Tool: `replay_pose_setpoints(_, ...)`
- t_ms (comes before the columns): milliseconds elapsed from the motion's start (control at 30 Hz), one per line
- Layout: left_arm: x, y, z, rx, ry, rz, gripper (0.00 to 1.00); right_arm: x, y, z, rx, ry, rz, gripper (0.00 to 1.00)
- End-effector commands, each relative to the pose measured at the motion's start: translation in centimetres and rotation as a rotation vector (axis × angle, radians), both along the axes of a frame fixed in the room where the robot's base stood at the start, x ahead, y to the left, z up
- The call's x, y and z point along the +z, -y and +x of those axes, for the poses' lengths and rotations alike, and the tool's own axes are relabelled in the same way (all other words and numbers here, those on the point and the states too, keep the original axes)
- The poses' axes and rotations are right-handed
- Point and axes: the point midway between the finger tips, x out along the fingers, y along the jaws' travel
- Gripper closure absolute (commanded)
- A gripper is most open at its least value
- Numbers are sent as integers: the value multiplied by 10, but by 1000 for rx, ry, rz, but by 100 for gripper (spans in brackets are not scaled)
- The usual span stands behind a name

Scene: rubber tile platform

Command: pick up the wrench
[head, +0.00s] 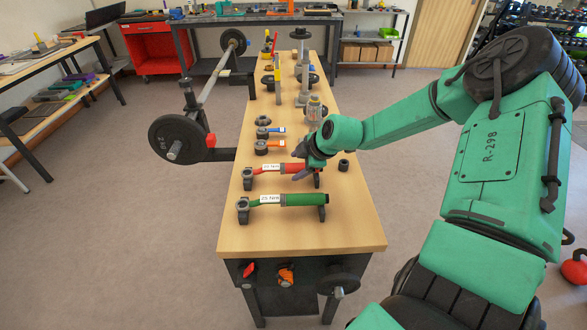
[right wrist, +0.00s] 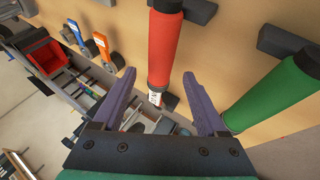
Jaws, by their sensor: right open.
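A wrench-like tool with a red handle (head: 285,168) and a white label lies across black supports on the wooden bench. A similar green-handled one (head: 304,199) lies parallel to it, nearer to me. My right gripper (head: 299,163) is open above the red handle's right part. In the right wrist view its purple fingers (right wrist: 162,88) are spread on either side of the red tool (right wrist: 166,45); I cannot tell how far above it they are. The green handle (right wrist: 268,95) is just outside the right finger. My left gripper is not in view.
Small blue-handled (head: 269,130) and orange-handled (head: 270,145) tools lie farther along the bench (head: 300,236). A barbell (head: 210,95) stands along the bench's left side. The near bench end is clear.

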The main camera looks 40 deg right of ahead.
Motion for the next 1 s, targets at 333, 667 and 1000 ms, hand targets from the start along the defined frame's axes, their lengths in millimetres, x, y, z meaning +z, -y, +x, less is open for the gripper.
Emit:
replay_pose_setpoints(333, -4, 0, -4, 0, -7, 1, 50, -19, 0, 14, 0, -1, 0, 25)
replay_pose_setpoints(667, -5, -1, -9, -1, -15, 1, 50, -19, -1, 14, 0, -1, 0, 100)
replay_pose_setpoints(1000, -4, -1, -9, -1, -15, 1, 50, -14, -1, 15, 1, 2, -1, 100)
